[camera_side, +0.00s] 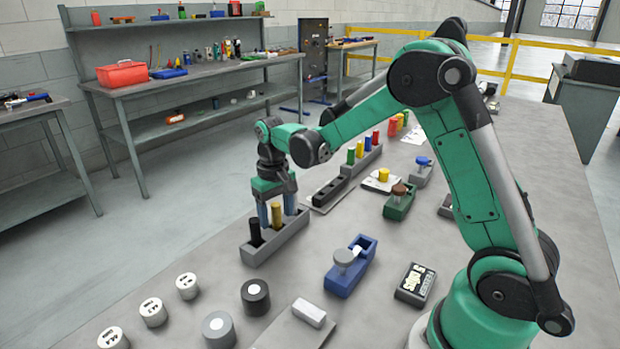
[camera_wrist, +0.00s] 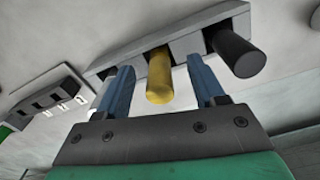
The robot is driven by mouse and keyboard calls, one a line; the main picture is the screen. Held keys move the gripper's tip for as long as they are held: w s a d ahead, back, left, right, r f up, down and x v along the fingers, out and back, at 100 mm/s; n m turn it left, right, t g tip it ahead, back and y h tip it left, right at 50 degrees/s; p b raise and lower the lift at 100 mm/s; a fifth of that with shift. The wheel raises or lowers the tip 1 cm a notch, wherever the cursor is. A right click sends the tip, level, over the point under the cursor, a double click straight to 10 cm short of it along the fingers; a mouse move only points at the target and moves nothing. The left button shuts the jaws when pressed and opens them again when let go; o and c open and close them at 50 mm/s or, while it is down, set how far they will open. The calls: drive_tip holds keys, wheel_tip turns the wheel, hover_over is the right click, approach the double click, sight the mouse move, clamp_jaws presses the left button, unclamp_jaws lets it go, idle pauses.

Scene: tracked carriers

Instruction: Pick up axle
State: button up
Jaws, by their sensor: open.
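No part is labelled as the axle; upright cylindrical pins stand in a grey holder (camera_side: 283,243) below my gripper (camera_side: 269,213). A yellow pin (camera_side: 290,203) and a black pin (camera_side: 255,232) show there. In the wrist view, the yellow pin (camera_wrist: 158,78) lies between the two blue fingers of my gripper (camera_wrist: 160,66), with a visible gap on each side. The black pin (camera_wrist: 235,55) is to the right of the right finger, in the same holder (camera_wrist: 118,57). My gripper is open and holds nothing. The fingers partly hide the holder's slots.
A second holder (camera_side: 357,172) with several coloured pins stands behind. A blue carrier (camera_side: 350,270) with a grey round part, a green carrier (camera_side: 400,206) and a black labelled box (camera_side: 415,285) are to the right. Round black (camera_side: 255,297) and grey (camera_side: 218,329) parts stand in front.

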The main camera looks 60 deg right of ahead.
drive_tip(key=shift+f, duration=0.3)
clamp_jaws()
